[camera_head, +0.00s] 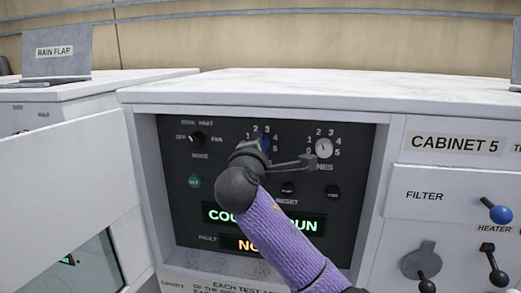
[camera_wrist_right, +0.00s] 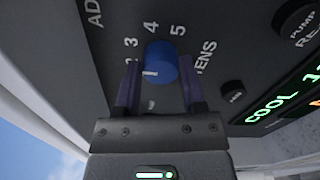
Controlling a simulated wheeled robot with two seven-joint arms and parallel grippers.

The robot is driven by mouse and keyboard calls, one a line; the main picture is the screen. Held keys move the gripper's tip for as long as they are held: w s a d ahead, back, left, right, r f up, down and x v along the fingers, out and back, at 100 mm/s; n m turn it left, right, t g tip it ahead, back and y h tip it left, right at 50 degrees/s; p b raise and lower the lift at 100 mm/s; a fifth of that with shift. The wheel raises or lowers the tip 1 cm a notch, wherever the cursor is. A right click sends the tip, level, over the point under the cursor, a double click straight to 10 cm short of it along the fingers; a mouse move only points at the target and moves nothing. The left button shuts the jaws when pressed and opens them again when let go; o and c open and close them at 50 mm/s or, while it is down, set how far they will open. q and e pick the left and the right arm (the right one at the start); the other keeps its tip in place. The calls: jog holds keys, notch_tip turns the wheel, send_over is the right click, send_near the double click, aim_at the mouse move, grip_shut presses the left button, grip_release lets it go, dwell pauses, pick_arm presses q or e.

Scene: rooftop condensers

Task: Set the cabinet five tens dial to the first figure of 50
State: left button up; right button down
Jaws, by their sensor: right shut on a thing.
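The tens dial is a round blue knob (camera_wrist_right: 160,62) on the dark panel, with figures up to 5 around it. In the head view only a small blue part of it (camera_head: 266,143) shows behind my gripper. My right gripper (camera_wrist_right: 158,85) has its two fingers on either side of the knob and is shut on it. The knob's white mark points left in the wrist view, toward the low-figure side, away from 4 and 5. The exact figure is partly hidden by a finger. It also shows in the head view (camera_head: 258,150). My left gripper is not in view.
The pale ones dial (camera_head: 323,148) sits just right of the tens dial. A mode switch (camera_head: 197,138) and green lamp (camera_head: 194,181) are on the left. The panel is recessed in the white cabinet, with an open door (camera_head: 65,190) at left. Blue and black levers (camera_head: 499,213) protrude at right.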

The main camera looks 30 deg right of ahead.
jog(key=m+b, duration=0.3)
jog(key=m, duration=0.8)
jog(key=m+b, duration=0.4)
jog(key=m, duration=0.7)
jog(key=shift+w+r, duration=0.1)
jog(key=shift+w, duration=0.1)
dwell(0.4)
jog(key=shift+c, duration=0.9)
grip_release()
jog(key=shift+a+b, duration=0.1)
jog(key=shift+b, duration=0.2)
jog(key=b+v, duration=0.4)
jog(key=v, duration=0.6)
